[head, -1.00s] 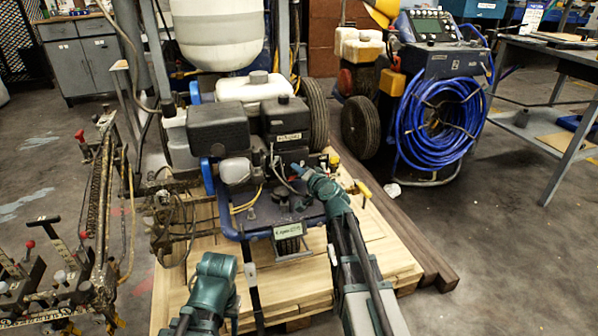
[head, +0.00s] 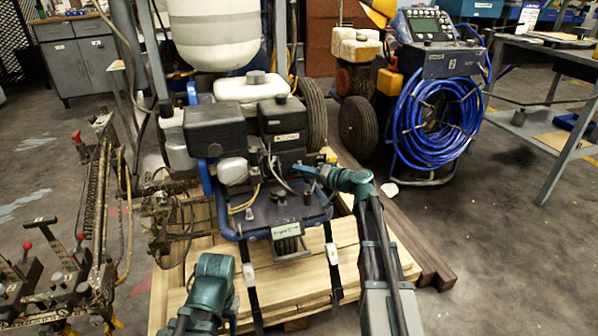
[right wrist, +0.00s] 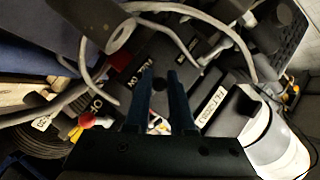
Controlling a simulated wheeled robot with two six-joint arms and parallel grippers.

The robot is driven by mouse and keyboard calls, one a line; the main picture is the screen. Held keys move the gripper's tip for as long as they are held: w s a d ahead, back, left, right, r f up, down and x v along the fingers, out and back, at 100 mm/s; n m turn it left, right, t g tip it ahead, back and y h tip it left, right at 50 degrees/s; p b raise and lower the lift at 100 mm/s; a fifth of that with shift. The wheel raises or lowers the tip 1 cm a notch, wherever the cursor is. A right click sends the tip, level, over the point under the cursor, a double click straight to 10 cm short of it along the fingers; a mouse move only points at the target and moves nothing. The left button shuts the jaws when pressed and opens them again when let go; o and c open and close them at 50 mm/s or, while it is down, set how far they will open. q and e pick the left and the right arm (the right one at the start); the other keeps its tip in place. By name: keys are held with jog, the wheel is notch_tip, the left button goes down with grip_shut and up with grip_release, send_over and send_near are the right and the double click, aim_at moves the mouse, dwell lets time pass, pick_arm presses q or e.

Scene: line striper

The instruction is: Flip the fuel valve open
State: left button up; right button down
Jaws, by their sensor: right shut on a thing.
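The line striper's dark engine (head: 284,128) stands above the wooden pallet. My right gripper (head: 304,171) reaches its front right side in the head view. In the right wrist view its two dark fingers (right wrist: 157,95) point at the engine panel, with a narrow gap between them. The "FUEL" and "ON" lettering (right wrist: 141,76) is just left of the fingertips. The gripper is shut on a small part there, which seems to be the fuel valve; the fingers hide most of it, so its position is unclear. My left arm's wrist (head: 213,268) shows low in the head view; its fingertips are hidden.
A red knob (right wrist: 85,119) and grey cables (right wrist: 100,75) lie left of the fingers. A blue hose reel (head: 437,118) stands behind on the right. A rusty lever frame (head: 95,220) stands left. The wooden pallet (head: 345,250) is under the machine.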

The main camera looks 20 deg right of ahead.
jog(key=n+g+y, duration=0.1)
jog(key=d+n+g+y, duration=0.1)
jog(key=n+g+y, duration=0.1)
jog(key=d+n+g+y, duration=0.1)
jog(key=n, duration=0.1)
jog(key=shift+w+d+g+y, duration=0.2)
jog(key=shift+w+g+y, duration=0.1)
jog(key=shift+w+g, duration=0.1)
jog(key=shift+d+n+g+y, duration=0.2)
jog(key=shift+n+g+y, duration=0.4)
jog(key=shift+n+g, duration=0.5)
jog(key=shift+g, duration=0.4)
jog(key=c, duration=0.8)
grip_release()
jog(key=p+v, duration=0.3)
jog(key=v, duration=1.1)
jog(key=shift+f, duration=0.15)
